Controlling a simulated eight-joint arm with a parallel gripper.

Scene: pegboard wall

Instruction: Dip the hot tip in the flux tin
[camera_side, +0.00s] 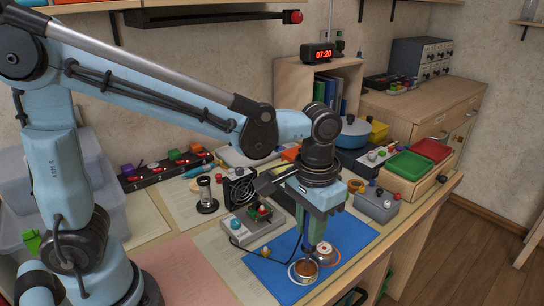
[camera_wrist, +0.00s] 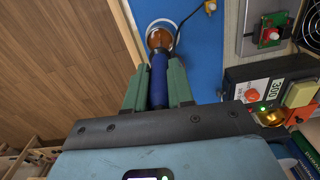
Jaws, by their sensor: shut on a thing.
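My gripper (camera_side: 312,230) points down over the blue mat (camera_side: 262,268), shut on the blue handle of the soldering iron (camera_wrist: 158,82). In the wrist view its green fingers (camera_wrist: 155,88) stand on both sides of the handle. The iron points down at the open flux tin (camera_side: 303,271), a round pale-rimmed tin with amber-brown contents. The tin also shows at the top of the wrist view (camera_wrist: 161,24), in line with the iron. The iron's end reaches the tin's opening in both views; I cannot tell whether the tip touches the flux.
A second round item (camera_side: 326,253) with an orange-brown rim lies close behind the tin. A control box reading 300 (camera_wrist: 268,90) and a grey box with a green board (camera_side: 252,225) stand nearby. A dark cord crosses the mat. The mat's front left is clear.

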